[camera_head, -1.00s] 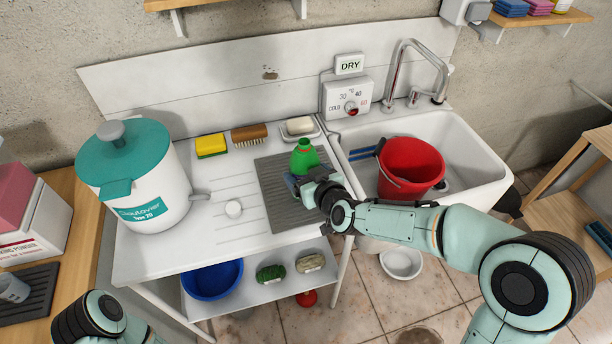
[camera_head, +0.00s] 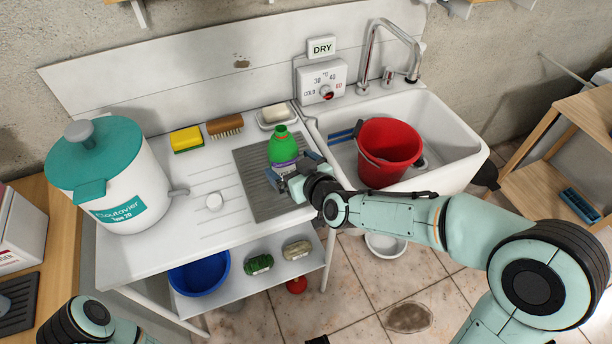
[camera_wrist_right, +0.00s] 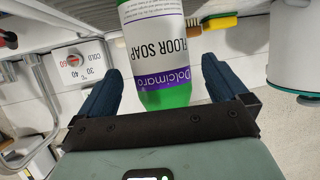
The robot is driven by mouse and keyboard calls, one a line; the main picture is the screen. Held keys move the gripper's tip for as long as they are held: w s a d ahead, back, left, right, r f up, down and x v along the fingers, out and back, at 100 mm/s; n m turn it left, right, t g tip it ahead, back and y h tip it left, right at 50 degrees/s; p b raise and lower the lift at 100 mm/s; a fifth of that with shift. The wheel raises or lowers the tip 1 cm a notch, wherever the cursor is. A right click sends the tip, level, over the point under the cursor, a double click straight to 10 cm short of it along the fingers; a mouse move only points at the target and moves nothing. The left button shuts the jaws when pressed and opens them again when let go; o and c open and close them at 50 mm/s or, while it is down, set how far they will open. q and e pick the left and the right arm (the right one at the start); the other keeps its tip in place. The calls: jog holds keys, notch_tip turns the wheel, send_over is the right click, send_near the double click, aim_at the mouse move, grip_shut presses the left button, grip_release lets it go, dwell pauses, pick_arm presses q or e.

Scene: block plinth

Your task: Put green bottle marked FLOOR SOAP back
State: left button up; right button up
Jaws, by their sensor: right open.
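The green bottle (camera_head: 283,146) stands upright on the grey ribbed mat (camera_head: 256,191) of the white drainboard. In the right wrist view the bottle (camera_wrist_right: 155,45) shows its white and purple label reading FLOOR SOAP. My right gripper (camera_head: 285,177) is open at the near side of the bottle, low by the mat. In the wrist view its two blue fingers (camera_wrist_right: 165,85) are spread, with the bottle's base seen between them and clear space beside it. My left arm shows at the lower left, but its gripper is not in view.
A teal-lidded white pot (camera_head: 130,195), yellow sponge (camera_head: 187,139), brush (camera_head: 225,125) and soap dish (camera_head: 275,118) stand around the mat. The sink holds a red bucket (camera_head: 388,155). A blue basin (camera_head: 199,275) is on the shelf below. A wooden shelf unit (camera_head: 540,190) stands at right.

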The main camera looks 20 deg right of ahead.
pick_arm(q)
jog(key=shift+w+f, duration=0.1)
jog(key=shift+f, duration=0.1)
pick_arm(e)
jog(key=v, duration=0.8)
jog(key=shift+s, duration=0.1)
